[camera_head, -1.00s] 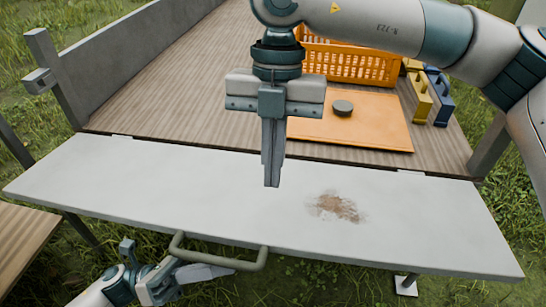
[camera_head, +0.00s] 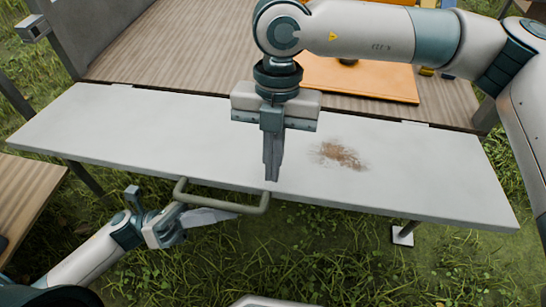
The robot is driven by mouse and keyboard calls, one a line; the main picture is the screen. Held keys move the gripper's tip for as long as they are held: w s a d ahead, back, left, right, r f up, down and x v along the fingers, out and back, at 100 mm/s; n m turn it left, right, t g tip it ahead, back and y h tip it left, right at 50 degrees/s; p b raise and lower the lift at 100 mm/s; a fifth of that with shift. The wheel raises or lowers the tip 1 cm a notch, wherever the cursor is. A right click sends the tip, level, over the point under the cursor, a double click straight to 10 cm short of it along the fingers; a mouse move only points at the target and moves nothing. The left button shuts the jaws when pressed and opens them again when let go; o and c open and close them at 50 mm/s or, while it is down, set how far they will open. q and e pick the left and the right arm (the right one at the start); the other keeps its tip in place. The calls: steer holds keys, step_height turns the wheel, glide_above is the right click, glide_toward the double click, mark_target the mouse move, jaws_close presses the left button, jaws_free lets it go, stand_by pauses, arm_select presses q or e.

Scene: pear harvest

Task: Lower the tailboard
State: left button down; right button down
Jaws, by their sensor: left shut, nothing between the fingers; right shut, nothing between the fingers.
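The tailboard (camera_head: 420,160) is a pale grey panel lying flat, level with the wooden trailer bed behind it. It has a brown dirt smear (camera_head: 342,156) right of its middle. A grey-green bar handle (camera_head: 222,206) sticks out from its near edge. My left gripper (camera_head: 212,216) is shut and empty, its fingers at the handle and partly overlapping it; I cannot tell whether they touch. My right gripper (camera_head: 272,170) is shut and empty, pointing down over the middle of the tailboard near its front edge.
On the wooden bed (camera_head: 180,60) lies an orange board (camera_head: 370,78), partly hidden by my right arm. A grey side wall (camera_head: 85,25) stands at the left. A wooden surface (camera_head: 28,200) is at the left edge. Grass (camera_head: 350,260) lies in front.

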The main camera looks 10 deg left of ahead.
arm_select(q)
steer(key=shift+s+r, duration=0.15)
steer(key=shift+r, duration=0.05)
arm_select(e)
steer(key=shift+x, duration=0.85)
steer(key=shift+s, duration=0.1)
arm_select(q)
steer(key=c, duration=2.5)
jaws_free()
steer(key=shift+c, duration=0.2)
steer(key=o, duration=0.6)
steer(key=shift+d, duration=0.1)
steer(key=shift+f, duration=0.15)
steer(key=shift+c, duration=0.3)
steer(key=shift+o, duration=0.5)
steer(key=shift+a, duration=0.35)
arm_select(e)
steer(key=shift+d, duration=0.1)
arm_select(q)
steer(key=shift+o, duration=0.9)
steer(key=v, duration=1.1)
steer(key=shift+a+f, duration=0.25)
arm_select(e)
steer(key=shift+r, duration=0.1)
